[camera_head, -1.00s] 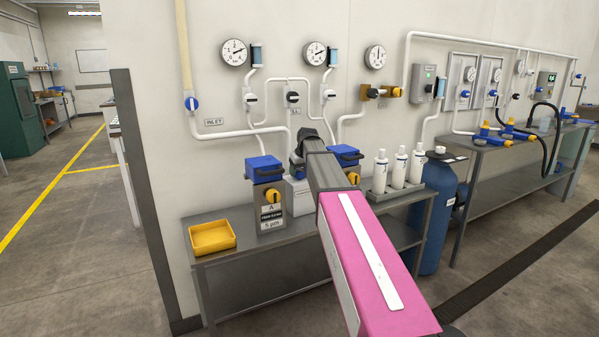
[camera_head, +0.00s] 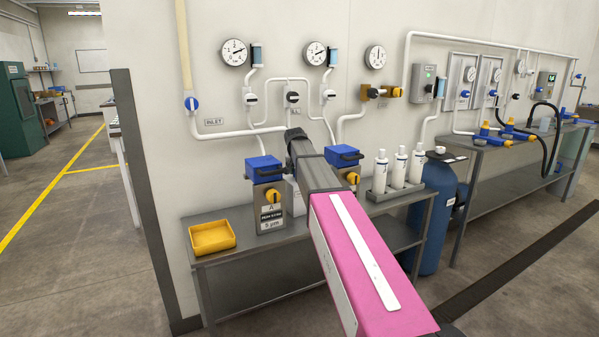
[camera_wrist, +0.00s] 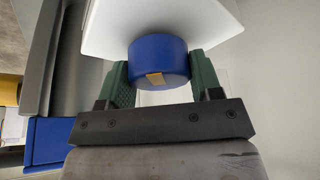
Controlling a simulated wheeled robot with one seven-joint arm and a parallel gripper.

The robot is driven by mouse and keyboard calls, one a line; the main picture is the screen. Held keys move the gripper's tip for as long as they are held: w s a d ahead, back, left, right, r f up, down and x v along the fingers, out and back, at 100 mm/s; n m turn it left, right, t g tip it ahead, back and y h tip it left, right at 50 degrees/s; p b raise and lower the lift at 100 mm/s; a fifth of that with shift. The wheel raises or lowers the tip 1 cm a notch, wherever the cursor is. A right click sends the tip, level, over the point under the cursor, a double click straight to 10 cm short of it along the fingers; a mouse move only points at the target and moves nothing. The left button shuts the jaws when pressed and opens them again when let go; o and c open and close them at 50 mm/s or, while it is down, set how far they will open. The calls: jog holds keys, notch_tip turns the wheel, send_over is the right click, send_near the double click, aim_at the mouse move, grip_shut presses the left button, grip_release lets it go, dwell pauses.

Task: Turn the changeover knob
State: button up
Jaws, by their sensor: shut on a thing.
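The changeover knob (camera_wrist: 158,55) is a blue round cap with a small orange mark on its front edge, on a white box (camera_wrist: 150,20), in the wrist view. My gripper (camera_wrist: 161,74) has one green finger on each side of the knob and is shut on it. In the head view my arm hides the knob and the fingers. Part of the white box (camera_head: 293,192) shows there, between two blue-topped filter housings.
The left filter housing (camera_head: 267,195) and the right one (camera_head: 346,158) stand close beside my arm on the metal bench (camera_head: 236,256). A yellow tray (camera_head: 212,236) sits at the bench's left end. White bottles (camera_head: 399,168) stand to the right. Pipes and gauges line the wall.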

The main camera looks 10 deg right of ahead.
jog(key=shift+m, duration=0.3)
jog(key=o, duration=0.9)
